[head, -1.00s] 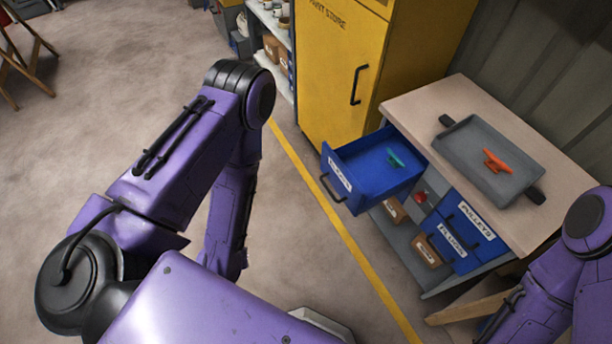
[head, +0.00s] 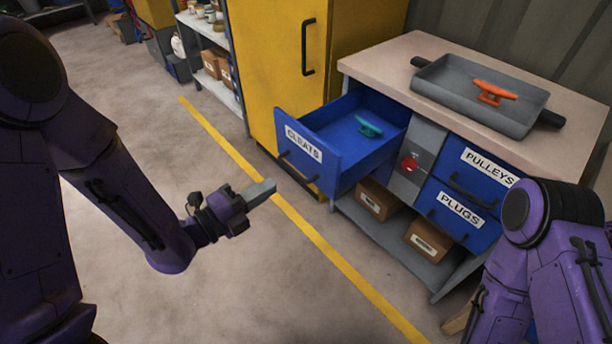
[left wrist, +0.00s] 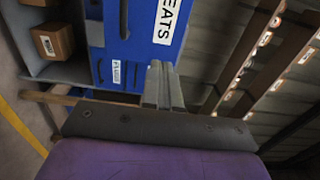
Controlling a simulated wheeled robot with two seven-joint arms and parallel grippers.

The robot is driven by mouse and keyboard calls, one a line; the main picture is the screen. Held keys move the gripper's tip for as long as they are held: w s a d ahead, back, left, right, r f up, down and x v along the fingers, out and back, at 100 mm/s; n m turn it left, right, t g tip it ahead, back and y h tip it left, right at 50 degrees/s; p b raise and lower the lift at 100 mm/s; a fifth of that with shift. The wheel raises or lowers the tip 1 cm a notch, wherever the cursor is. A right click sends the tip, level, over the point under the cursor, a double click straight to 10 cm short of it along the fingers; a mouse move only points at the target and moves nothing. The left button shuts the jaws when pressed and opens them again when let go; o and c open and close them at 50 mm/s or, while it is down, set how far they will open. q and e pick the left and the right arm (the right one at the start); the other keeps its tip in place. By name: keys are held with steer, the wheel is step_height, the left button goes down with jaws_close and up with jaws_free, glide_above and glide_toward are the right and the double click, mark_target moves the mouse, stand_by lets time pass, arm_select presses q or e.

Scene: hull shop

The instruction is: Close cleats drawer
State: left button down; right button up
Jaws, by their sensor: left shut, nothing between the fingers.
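The blue cleats drawer (head: 312,155) is pulled well out of the workbench in the head view, its CLEATS label and dark bar handle on the front. A teal cleat (head: 369,127) lies inside it. My left gripper (head: 262,190) is shut and empty, in front of the drawer's front and apart from it. In the left wrist view, the shut fingers (left wrist: 162,88) point toward the blue drawer front (left wrist: 140,35), with part of its label showing. My right arm comes in at the lower right of the head view; its gripper is out of sight.
The bench top (head: 400,62) carries a grey tray (head: 440,93) with an orange cleat (head: 494,92). Shut PULLEYS (head: 478,178) and PLUGS (head: 455,215) drawers sit right of a red knob (head: 409,163). A yellow cabinet (head: 275,60) stands left behind the drawer. Floor before the drawer is clear.

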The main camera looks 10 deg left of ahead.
mark_target(317, 158)
arm_select(q)
steer(key=p+x, duration=0.2)
steer(key=x, duration=0.8)
steer(key=shift+w+d+p, duration=0.15)
steer(key=shift+d+p, duration=0.05)
steer(key=shift+p, duration=0.15)
steer(key=shift+w+d+f, duration=0.1)
steer(key=shift+w+d, duration=0.25)
steer(key=shift+w, duration=0.15)
arm_select(e)
steer(key=shift+r, duration=0.75)
